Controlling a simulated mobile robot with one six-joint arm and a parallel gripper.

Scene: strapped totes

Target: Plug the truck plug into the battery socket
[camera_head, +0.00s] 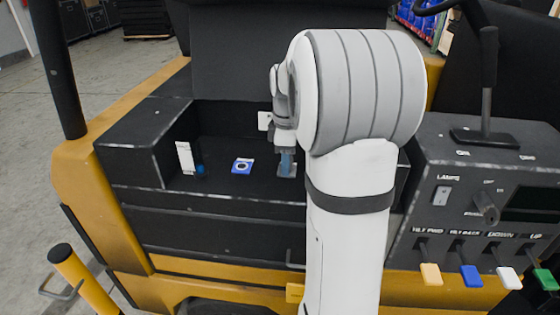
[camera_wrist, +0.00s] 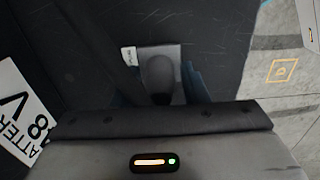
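My gripper (camera_head: 287,165) points down into the dark recess of the truck, at its right end. Its blue-grey fingers also show in the wrist view (camera_wrist: 160,95), one on each side of a grey block (camera_wrist: 158,58) with a darker rounded part and a small white tag. The block may be the truck plug; I cannot tell if the fingers press on it. A small blue part (camera_head: 200,170), possibly the battery socket, sits at the recess's left end by a white label (camera_head: 185,157). A battery label (camera_wrist: 22,110) shows in the wrist view.
A blue-and-white square with a ring (camera_head: 242,166) lies on the recess floor, left of my gripper. The recess has raised black walls. A control panel (camera_head: 470,190) with levers stands at the right. A black post (camera_head: 58,70) rises at the left.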

